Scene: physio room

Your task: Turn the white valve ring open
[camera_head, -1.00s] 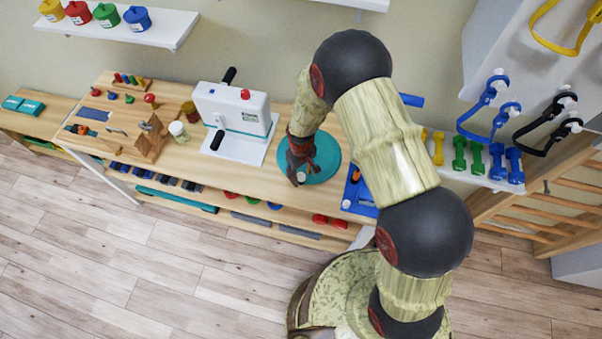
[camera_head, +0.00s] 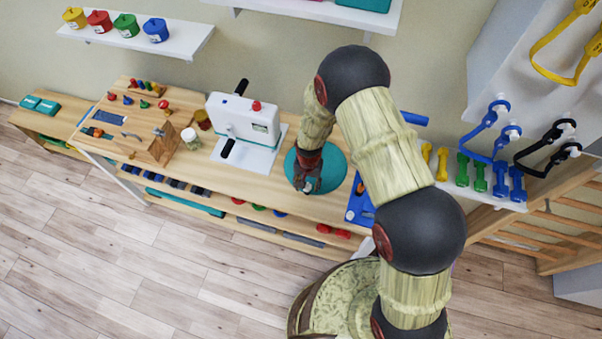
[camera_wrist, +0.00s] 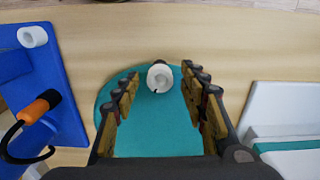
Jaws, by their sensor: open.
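My gripper (camera_head: 307,187) points down over a round teal disc (camera_head: 335,178) on the wooden bench. In the wrist view my gripper (camera_wrist: 160,73) is open. A short white round piece (camera_wrist: 159,79) with a hollow top shows between its fingertips, over the teal disc (camera_wrist: 160,132); I see no finger touching it, and cannot tell its depth relative to the tips. Another white ring (camera_wrist: 34,36) sits on a blue board (camera_wrist: 62,85) at the left of the wrist view. I cannot tell for certain which white piece is the valve ring.
An orange-handled piece with a black cord (camera_wrist: 38,106) is on the blue board. A white box device (camera_head: 243,119) with a red knob stands left of the disc. A wooden block (camera_head: 150,143) and a jar (camera_head: 190,138) are farther left. Dumbbells (camera_head: 480,175) are at right.

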